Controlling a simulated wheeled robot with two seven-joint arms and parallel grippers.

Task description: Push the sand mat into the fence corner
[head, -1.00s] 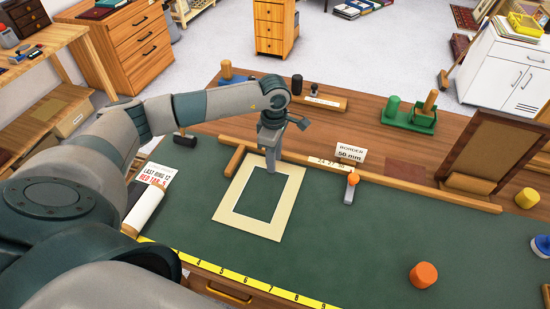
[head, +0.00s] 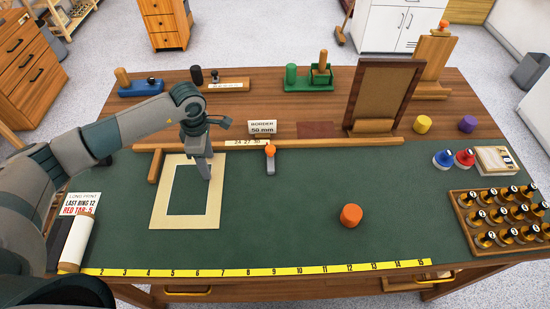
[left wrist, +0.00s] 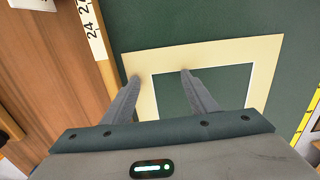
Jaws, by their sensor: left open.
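The sand mat (head: 160,200) is a flat, sand-coloured frame with an open middle, lying on the green table top. The fence has a long wooden rail (head: 340,141) behind it and a short rail (head: 155,166) at its left, meeting in a corner. The mat lies close to both rails; the wrist view shows a narrow green strip between the mat (left wrist: 220,53) and the long rail (left wrist: 103,62). My left gripper (head: 207,178) points down, open, at the mat's far right corner. In the wrist view its fingertips (left wrist: 160,74) overlap the mat; contact is unclear. My right gripper is out of view.
An orange-topped grey piece (head: 270,160) stands right of the mat by the rail. An orange cylinder (head: 350,215) stands on the green surface. A yellow ruler (head: 250,271) runs along the front edge. A tray of knobs (head: 500,218) is at right. The middle is mostly clear.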

